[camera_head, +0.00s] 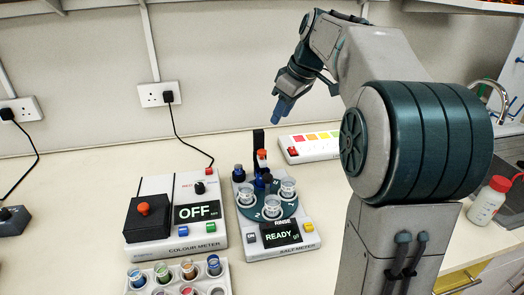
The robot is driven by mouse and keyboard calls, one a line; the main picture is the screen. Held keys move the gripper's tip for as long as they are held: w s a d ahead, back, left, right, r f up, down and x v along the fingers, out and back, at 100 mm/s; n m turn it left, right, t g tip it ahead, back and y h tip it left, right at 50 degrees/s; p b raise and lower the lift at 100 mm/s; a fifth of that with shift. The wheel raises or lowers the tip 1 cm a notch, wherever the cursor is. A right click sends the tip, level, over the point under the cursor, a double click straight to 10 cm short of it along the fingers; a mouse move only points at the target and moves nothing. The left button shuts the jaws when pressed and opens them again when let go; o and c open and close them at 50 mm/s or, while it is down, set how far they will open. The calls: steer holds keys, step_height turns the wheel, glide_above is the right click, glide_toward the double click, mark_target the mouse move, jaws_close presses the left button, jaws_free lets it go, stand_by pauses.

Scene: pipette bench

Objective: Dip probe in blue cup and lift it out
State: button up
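My gripper (280,113) hangs above and behind the salt meter, fingers pointing down, well clear of the bench. Its fingers are too small to tell whether they are open or shut. The salt meter (283,251) reads "READY" and carries a round teal turntable with several clear cups (273,207). A black post (258,140) rises at its back, with an orange-topped part (262,158) in front that may be the probe. A cup with blue contents (137,279) sits in the front rack; I cannot tell whether it is the task's blue cup.
The colour meter (180,246), reading "OFF", stands left of the salt meter. The white rack (228,280) holds several coloured vials at the front edge. A colour-patch strip (313,149) lies behind. A red-capped bottle (489,202) stands right, beyond my arm.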

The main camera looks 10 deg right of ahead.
mark_target(262, 151)
steer(key=x, duration=1.4)
steer(key=shift+w+r, duration=0.1)
steer(key=shift+w, duration=0.15)
